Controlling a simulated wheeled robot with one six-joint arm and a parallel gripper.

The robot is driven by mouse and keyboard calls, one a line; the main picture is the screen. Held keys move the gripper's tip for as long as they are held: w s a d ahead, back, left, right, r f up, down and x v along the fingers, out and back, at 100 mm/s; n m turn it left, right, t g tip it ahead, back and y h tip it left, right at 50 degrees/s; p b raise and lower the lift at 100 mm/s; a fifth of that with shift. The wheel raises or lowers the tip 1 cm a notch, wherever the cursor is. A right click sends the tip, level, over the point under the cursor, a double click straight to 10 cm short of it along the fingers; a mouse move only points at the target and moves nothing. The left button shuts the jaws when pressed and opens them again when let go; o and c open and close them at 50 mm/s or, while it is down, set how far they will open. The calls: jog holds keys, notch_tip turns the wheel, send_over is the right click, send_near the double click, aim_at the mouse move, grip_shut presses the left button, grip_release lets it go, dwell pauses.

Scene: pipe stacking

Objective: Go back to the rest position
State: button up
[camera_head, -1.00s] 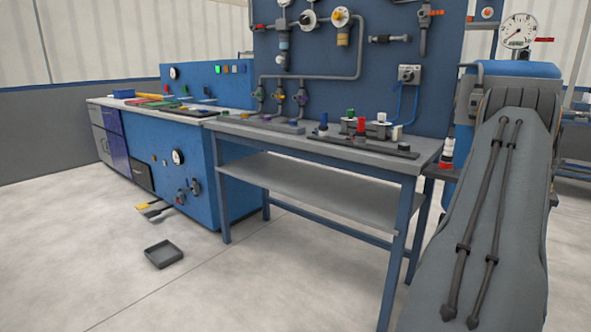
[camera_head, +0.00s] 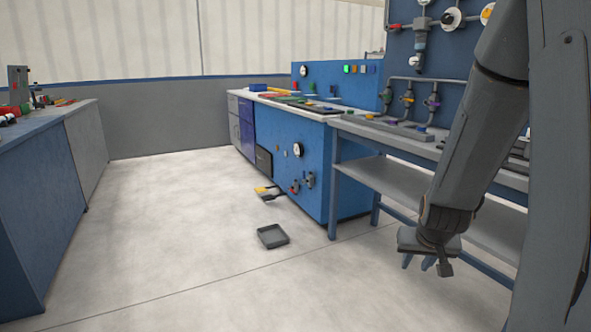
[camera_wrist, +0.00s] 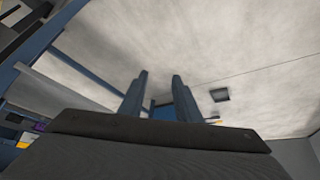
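My gripper (camera_head: 427,264) hangs at the end of my arm on the right of the head view, in front of the blue-legged workbench (camera_head: 400,180). It points downward. In the wrist view my gripper (camera_wrist: 160,77) shows two dark blue fingers standing apart, with nothing between them. Bare floor and bench legs show beyond the fingers. My arm hides much of the right part of the workbench in the head view.
A blue cabinet bench (camera_head: 330,165) stands behind the workbench. A dark tray (camera_head: 272,236) lies on the floor, and also shows in the wrist view (camera_wrist: 220,95). Another bench (camera_head: 45,205) stands at the left.

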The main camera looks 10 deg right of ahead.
jog(key=s+a+r+n+g+y, duration=0.1)
jog(key=s+a+r+n+g, duration=0.15)
jog(key=s+a, duration=0.75)
jog(key=s+a+r+n+g+y, duration=0.1)
jog(key=s+a+r+n, duration=0.3)
jog(key=a, duration=0.9)
jog(key=s+a+r+n+g+y, duration=0.1)
jog(key=s+a+r+n+g, duration=0.15)
jog(key=s+a, duration=0.8)
jog(key=d+r+m+p, duration=0.2)
jog(key=d+r+p, duration=0.4)
jog(key=r+p, duration=0.3)
jog(key=d+r+m+p, duration=0.3)
jog(key=d+r+p, duration=0.4)
jog(key=p, duration=0.7)
jog(key=shift+w+d+r+h+p, duration=0.3)
jog(key=shift+r+p, duration=0.1)
jog(key=shift+r, duration=0.5)
